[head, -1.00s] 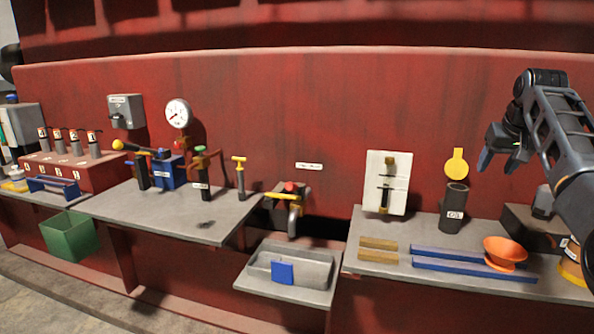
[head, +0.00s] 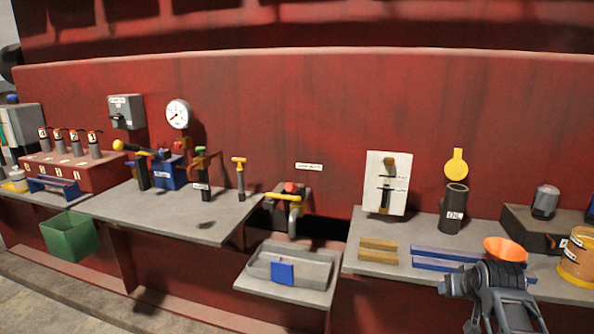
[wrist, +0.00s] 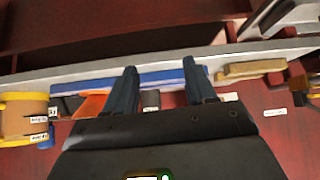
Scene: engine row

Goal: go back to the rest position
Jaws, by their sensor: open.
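My gripper (wrist: 160,66) shows in the wrist view with its two dark fingers wide apart and nothing held between them. Behind the fingers are a blue bar (wrist: 158,79), part of the orange funnel (wrist: 92,105) and a wooden block (wrist: 252,68), all apart from the fingers as far as I can tell. In the head view my arm (head: 492,285) is folded low at the bottom right, in front of the right bench. I cannot make out the gripper's fingers there.
The right bench (head: 375,268) bears wooden blocks (head: 378,250), blue bars (head: 440,265), the orange funnel (head: 506,249), a dark cylinder (head: 453,210) and a yellow tin (head: 577,258). A grey tray (head: 320,272) with a blue piece (head: 283,272) is left of it. The red wall (head: 300,110) stands behind.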

